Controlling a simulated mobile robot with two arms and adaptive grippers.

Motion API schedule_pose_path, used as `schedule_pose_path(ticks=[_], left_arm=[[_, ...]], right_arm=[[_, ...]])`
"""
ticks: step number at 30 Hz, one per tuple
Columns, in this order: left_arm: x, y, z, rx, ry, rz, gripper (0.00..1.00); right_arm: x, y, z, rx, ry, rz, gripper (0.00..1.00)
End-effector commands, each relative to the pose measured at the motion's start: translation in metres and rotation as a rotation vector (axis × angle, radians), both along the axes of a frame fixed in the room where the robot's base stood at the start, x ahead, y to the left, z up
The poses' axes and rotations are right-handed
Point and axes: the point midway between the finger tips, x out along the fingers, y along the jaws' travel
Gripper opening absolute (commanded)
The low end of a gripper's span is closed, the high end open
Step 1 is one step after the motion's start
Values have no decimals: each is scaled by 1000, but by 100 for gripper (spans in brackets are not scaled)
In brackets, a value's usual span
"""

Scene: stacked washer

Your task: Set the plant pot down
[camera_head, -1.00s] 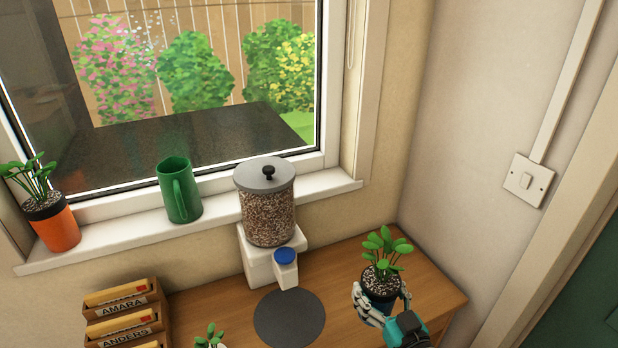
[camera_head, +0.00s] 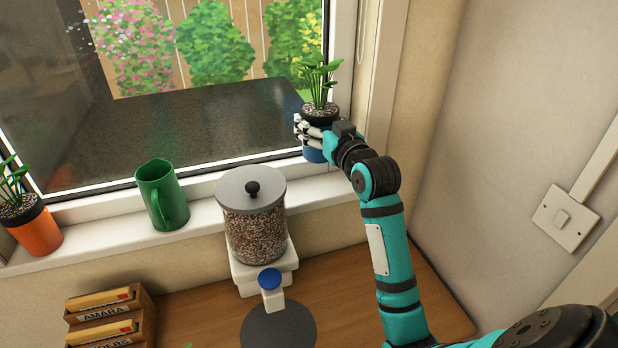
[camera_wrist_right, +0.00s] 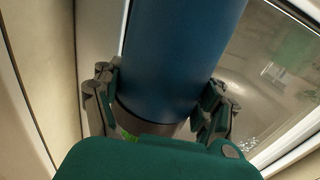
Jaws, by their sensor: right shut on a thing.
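My right gripper (camera_head: 318,136) is shut on the plant pot (camera_head: 314,155), at the right end of the windowsill. The pot has a blue body, a dark rim and a green leafy plant (camera_head: 318,80) on top, and looks upright. Its base is close to the sill; I cannot tell whether it touches. In the right wrist view the blue pot (camera_wrist_right: 180,50) stands between the fingers of my right gripper (camera_wrist_right: 165,105). The white windowsill (camera_head: 200,222) runs under the window. My left gripper is not in view.
A green mug (camera_head: 163,197) and an orange plant pot (camera_head: 35,228) stand further left on the sill. A seed dispenser (camera_head: 253,225) stands on the wooden table, with a dark round mat (camera_head: 278,330) and a letter rack (camera_head: 108,318). The window frame is close behind my gripper.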

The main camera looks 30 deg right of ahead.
Motion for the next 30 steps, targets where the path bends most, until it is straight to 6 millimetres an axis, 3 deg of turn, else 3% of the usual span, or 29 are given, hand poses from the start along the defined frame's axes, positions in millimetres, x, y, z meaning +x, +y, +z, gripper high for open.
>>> schedule_pose_path(ticks=[2, 9, 21, 30], left_arm=[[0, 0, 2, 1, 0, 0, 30], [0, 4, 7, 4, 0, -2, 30], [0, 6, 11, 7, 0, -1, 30], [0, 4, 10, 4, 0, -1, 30]], right_arm=[[1, -1, -3, 3, 3, -2, 24], [1, -1, -45, 4, 3, -2, 24], [0, -1, -91, 3, 2, -2, 24], [0, -1, -94, 3, -2, -2, 24]])
